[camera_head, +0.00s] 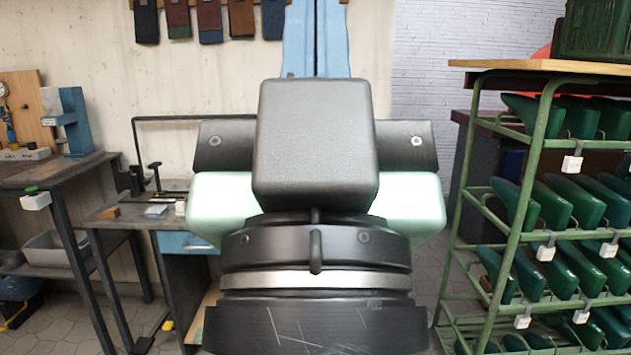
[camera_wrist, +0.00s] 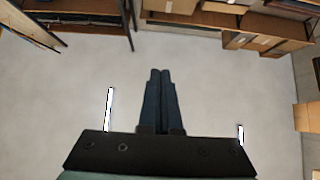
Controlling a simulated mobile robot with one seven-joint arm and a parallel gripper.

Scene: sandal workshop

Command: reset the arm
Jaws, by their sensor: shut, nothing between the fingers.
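My gripper (camera_wrist: 160,75) shows in the wrist view, its two dark fingers pressed together and pointing up the picture. Nothing is between the fingers. In the head view my own arm fills the middle, with a dark block, pale green link sides and a black ring joint.
In the head view a green rack (camera_head: 520,185) with several green shoe forms stands at right. Workbenches (camera_head: 50,170) stand at left, and leather pieces (camera_head: 209,18) hang on the wall. In the wrist view shelves with cardboard boxes (camera_wrist: 255,28) line the top; the middle is clear.

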